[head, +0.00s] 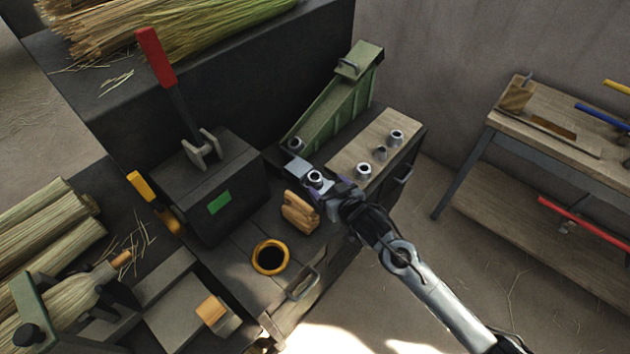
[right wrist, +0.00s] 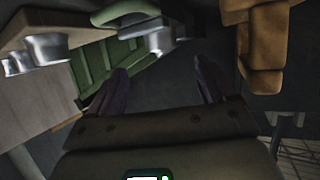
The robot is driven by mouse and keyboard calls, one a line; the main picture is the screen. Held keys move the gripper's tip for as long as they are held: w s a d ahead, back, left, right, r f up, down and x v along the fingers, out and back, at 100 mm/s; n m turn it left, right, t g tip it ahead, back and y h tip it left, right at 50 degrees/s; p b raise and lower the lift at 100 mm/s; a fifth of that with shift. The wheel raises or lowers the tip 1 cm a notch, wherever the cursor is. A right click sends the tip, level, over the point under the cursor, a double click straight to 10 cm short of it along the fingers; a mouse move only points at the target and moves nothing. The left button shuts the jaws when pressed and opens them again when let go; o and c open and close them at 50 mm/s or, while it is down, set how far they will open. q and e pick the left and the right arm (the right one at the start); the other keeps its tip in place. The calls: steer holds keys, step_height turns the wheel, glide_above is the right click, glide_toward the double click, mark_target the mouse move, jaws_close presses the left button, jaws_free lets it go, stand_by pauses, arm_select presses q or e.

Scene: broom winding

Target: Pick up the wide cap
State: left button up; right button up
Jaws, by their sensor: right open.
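Grey metal caps stand on a pale wooden board on the dark bench: one at the far end (head: 396,137), a smaller one in the middle (head: 380,153) and one at the near end (head: 363,171). Another metal piece with a dark hole (head: 315,178) shows right by my right gripper (head: 312,192). I cannot tell for sure which is the wide cap. In the right wrist view the gripper's fingers (right wrist: 160,80) are spread with nothing between them. Metal caps (right wrist: 46,46) show at upper left there. My left gripper is not in view.
A green sloped fixture (head: 335,100) stands behind the board. A black box with a red-handled lever (head: 155,57) stands to the left. Open floor lies right of the bench.

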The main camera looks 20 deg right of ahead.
mark_target(312, 174)
steer(key=shift+b+x, duration=0.3)
steer(key=shift+x, duration=0.8)
steer(key=b+x, duration=0.1)
steer(key=x, duration=0.3)
steer(key=shift+a, duration=0.15)
steer(key=shift+c, duration=0.4)
steer(key=c, duration=1)
steer(key=shift+c, duration=0.2)
